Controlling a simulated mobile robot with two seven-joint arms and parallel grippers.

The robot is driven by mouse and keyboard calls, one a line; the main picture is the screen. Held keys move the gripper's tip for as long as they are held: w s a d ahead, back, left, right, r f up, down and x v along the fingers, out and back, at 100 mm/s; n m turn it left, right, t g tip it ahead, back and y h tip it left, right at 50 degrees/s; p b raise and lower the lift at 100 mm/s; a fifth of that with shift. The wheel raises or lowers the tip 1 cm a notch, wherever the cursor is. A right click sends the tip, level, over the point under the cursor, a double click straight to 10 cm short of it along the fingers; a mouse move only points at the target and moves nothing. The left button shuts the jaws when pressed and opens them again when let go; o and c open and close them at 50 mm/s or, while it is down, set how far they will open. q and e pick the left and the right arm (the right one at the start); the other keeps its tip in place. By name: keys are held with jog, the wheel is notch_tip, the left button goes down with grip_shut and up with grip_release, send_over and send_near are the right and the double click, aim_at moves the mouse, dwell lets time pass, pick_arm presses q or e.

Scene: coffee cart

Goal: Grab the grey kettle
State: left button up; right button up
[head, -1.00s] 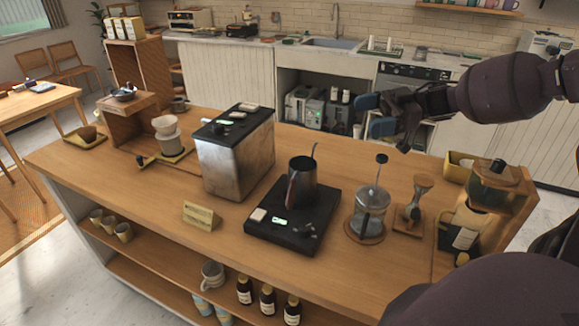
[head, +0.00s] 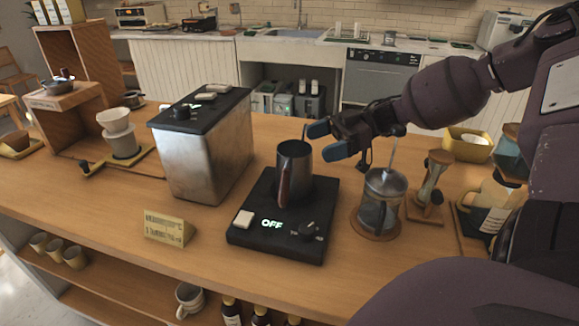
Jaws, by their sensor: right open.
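The grey kettle (head: 296,166) stands upright on a black hot plate (head: 260,232) whose display reads OFF. Its brown handle faces the front and its thin spout rises at the back. My right gripper (head: 329,141) has blue fingertips and is open and empty. It comes in from the right, at the kettle's upper right side. My left gripper is not in view.
A French press (head: 380,200) stands right of the hot plate, below my right forearm. A big metal machine (head: 203,150) stands to the left, behind a small sign (head: 169,228). A wooden-framed dispenser and hourglass-like brewer (head: 432,180) are farther right.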

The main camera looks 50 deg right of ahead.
aim_at(302, 149)
jog(key=b+x, duration=0.1)
jog(key=x, duration=0.4)
jog(key=shift+a+b, duration=0.1)
jog(key=shift+b, duration=0.2)
jog(key=shift+w+a, duration=0.25)
jog(key=shift+a, duration=0.3)
jog(key=shift+r, duration=0.1)
jog(key=shift+c, duration=1.3)
jog(key=c, duration=0.9)
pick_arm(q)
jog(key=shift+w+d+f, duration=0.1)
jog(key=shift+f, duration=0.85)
pick_arm(e)
jog(key=shift+c, duration=0.3)
